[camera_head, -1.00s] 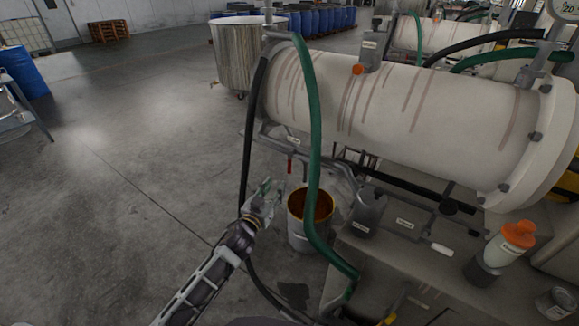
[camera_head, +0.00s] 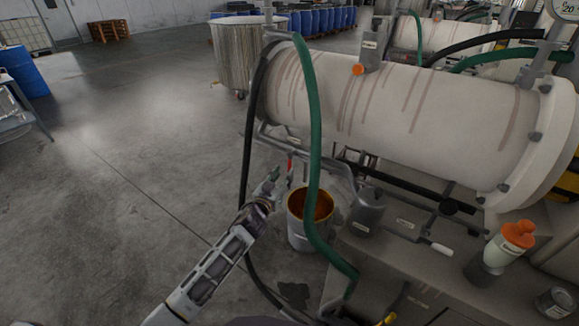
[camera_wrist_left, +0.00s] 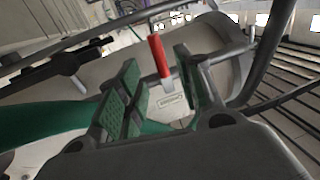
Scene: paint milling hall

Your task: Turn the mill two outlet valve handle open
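The red outlet valve handle (camera_wrist_left: 158,56) hangs down from a pipe under the mill in the left wrist view. It also shows small in the head view (camera_head: 290,164), just beyond my left gripper. My left gripper (camera_head: 272,180) is open; in the left wrist view its green-padded fingers (camera_wrist_left: 160,88) stand to either side of the handle's lower end in the picture. I cannot tell whether either finger touches it. The pale cylindrical mill (camera_head: 400,100) with brown drip streaks lies above and to the right. My right gripper is not in view.
A bucket with orange-brown contents (camera_head: 297,230) stands on the floor below the outlet. A green hose (camera_head: 316,130) and a black hose (camera_head: 246,150) hang close by my left arm.

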